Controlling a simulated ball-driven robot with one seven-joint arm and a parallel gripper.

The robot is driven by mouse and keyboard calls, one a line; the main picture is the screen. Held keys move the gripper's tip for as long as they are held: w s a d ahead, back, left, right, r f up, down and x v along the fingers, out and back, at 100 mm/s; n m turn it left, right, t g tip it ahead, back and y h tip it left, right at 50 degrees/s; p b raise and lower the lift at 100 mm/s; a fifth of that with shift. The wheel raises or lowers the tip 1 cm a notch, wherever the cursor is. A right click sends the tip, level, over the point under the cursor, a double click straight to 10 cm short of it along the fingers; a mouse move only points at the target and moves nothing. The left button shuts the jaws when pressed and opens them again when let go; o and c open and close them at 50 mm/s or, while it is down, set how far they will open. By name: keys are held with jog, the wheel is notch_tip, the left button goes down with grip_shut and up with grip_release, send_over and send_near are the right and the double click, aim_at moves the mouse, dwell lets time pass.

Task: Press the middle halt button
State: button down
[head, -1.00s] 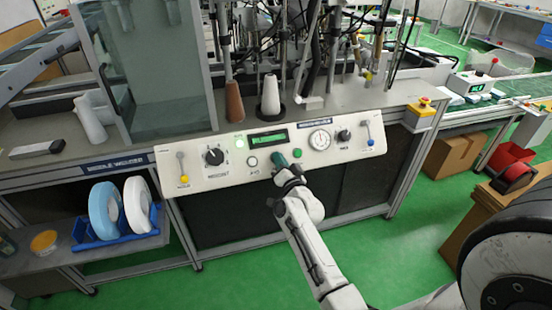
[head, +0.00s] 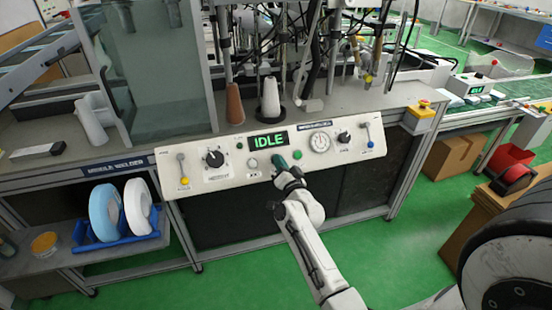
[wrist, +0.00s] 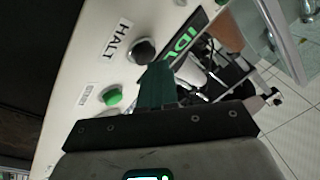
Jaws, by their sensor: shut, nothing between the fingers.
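The white sloped control panel (head: 215,184) runs along the machine's front. Its display (head: 268,140) reads IDLE in green. The halt button (wrist: 142,51) is a round dark-and-grey button beside a HALT label (wrist: 117,40) in the wrist view; in the head view it is the small pale button (head: 252,162) below the display. My gripper (head: 278,160) is shut and empty, its dark green fingers over the panel just right of that button. In the wrist view the fingertips (wrist: 158,68) are close beside the halt button; I cannot tell whether they touch it.
A green button (head: 297,154) lies right of my gripper. The panel also has a yellow-tipped lever (head: 183,170), a black dial (head: 214,158), a gauge (head: 320,140) and a blue-tipped lever (head: 369,135). A yellow box with a red button (head: 423,109) is at right.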

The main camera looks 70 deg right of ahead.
jog(key=shift+s+a+r, duration=0.15)
jog(key=shift+a+r, duration=0.05)
jog(key=shift+r, duration=0.1)
jog(key=s+a+r+p, duration=0.1)
jog(key=p, duration=0.1)
jog(key=s+a+r+p, duration=0.1)
jog(key=a+r+p, duration=0.1)
jog(key=p, duration=0.1)
jog(key=shift+s+r, duration=0.1)
jog(key=shift+s, duration=0.2)
dwell(0.9)
